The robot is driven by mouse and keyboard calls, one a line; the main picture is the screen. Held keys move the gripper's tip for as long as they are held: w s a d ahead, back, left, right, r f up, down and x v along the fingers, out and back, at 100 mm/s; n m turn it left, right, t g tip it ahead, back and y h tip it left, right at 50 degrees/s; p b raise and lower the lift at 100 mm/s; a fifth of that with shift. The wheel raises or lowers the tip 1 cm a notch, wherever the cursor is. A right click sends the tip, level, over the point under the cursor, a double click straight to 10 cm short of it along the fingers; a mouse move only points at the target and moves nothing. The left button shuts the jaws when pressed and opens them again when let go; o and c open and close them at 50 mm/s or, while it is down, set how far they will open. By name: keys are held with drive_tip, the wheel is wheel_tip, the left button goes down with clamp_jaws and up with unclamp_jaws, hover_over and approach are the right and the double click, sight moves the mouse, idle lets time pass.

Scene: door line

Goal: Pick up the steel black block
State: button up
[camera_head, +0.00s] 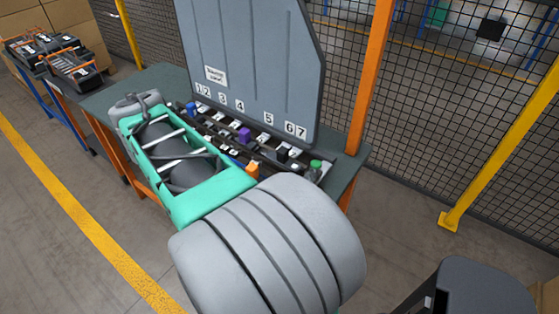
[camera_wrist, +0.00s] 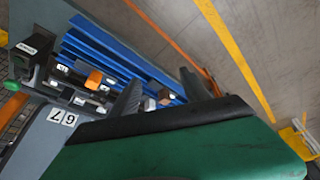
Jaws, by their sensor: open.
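In the head view a small black block (camera_head: 282,153) sits in the row of coloured blocks on the bench, near the numbers 5 and 6 on the upright panel. Other dark pieces lie in the row, and I cannot tell for sure which is the steel one. My gripper (camera_wrist: 160,92) shows in the wrist view as two dark fingers set apart, with nothing clearly held between them. It is over the blue-ribbed area beside the block row. In the head view I cannot make out its fingertips.
The grey panel (camera_head: 255,60) with numbers stands behind the row. A purple block (camera_head: 244,135), an orange block (camera_head: 252,170) and a green block (camera_head: 316,165) are in the row. Mesh fencing (camera_head: 440,110) and an orange post (camera_head: 369,80) stand behind.

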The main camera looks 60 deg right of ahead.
drive_tip(key=s+d+f+m+g+h, duration=0.1)
drive_tip(key=s+d+m, duration=0.25)
drive_tip(key=d, duration=0.55)
drive_tip(key=s+d+f+m+g, duration=0.1)
drive_tip(key=s+d+f+m, duration=0.2)
drive_tip(key=d, duration=0.6)
drive_tip(key=m+g, duration=0.1)
drive_tip(key=m, duration=0.4)
hover_over(282, 150)
drive_tip(key=a, duration=0.2)
drive_tip(key=shift+h, duration=0.3)
drive_tip(key=x, duration=0.4)
drive_tip(key=p+x, duration=0.1)
drive_tip(key=x, duration=0.2)
drive_tip(key=shift+a+f, duration=0.15)
drive_tip(key=shift+a, duration=0.15)
drive_tip(key=shift+d+f, duration=0.2)
drive_tip(key=shift+f, duration=0.2)
drive_tip(key=shift+c, duration=0.5)
clamp_jaws()
